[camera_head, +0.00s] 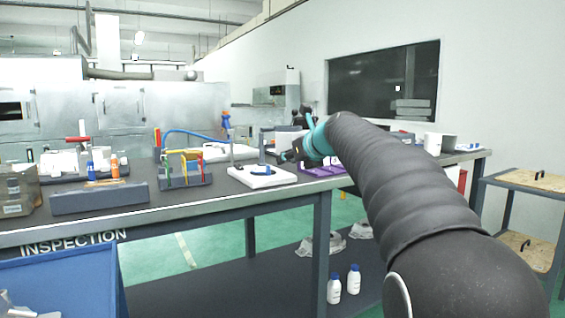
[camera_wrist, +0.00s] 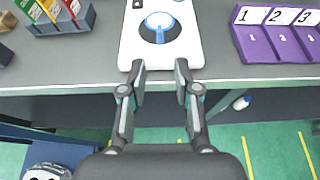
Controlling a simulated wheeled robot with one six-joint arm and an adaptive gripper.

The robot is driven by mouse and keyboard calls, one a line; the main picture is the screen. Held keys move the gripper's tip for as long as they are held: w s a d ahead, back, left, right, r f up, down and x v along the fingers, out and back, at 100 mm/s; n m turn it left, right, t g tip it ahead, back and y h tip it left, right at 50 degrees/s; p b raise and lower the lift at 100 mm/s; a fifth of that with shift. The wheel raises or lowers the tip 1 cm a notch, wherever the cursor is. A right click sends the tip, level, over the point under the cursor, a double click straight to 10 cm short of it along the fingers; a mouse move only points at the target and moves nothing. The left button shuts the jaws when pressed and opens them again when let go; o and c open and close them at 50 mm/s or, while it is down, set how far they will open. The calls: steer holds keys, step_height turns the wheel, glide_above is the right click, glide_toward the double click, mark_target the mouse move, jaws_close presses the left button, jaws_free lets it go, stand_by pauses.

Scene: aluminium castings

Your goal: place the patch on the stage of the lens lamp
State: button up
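A white flat base (camera_wrist: 185,47) with rounded corners lies on the bench, just beyond my gripper's fingertips in the wrist view. On it is a dark round spot with a pale blue disc (camera_wrist: 159,20) and a short blue stem pointing towards me. In the head view the white base (camera_head: 245,179) sits at the bench's front edge with a thin upright post. I cannot tell whether this is the lens lamp, or whether the blue piece is the patch. My gripper (camera_wrist: 160,72) is open and empty; it also shows in the head view (camera_head: 288,157), small and partly hidden.
A purple numbered tray (camera_wrist: 257,45) lies right of the base. A rack of coloured cards (camera_wrist: 62,22) stands to its left. The grey bench (camera_head: 130,212) has a front edge close under my fingers. A blue bin (camera_head: 60,275) and white bottles (camera_head: 334,289) are lower down.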

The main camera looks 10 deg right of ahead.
steer(key=shift+s+r, duration=0.1)
steer(key=shift+s, duration=0.2)
steer(key=s+a+f+n+g+h, duration=0.1)
steer(key=s+a+f+n, duration=0.1)
steer(key=s+f+n, duration=0.4)
steer(key=s+a+f+n+g, duration=0.1)
steer(key=s+f+n+g, duration=0.1)
steer(key=s+n, duration=0.45)
steer(key=s+a+f+n+g+h, duration=0.15)
steer(key=s+f+n, duration=0.25)
steer(key=s, duration=0.5)
steer(key=s+d+f+n+g+h, duration=0.1)
steer(key=s+f+n+g, duration=0.1)
steer(key=s+f+n, duration=1.4)
steer(key=s+f, duration=0.2)
steer(key=s, duration=0.3)
steer(key=shift+g+h, duration=0.35)
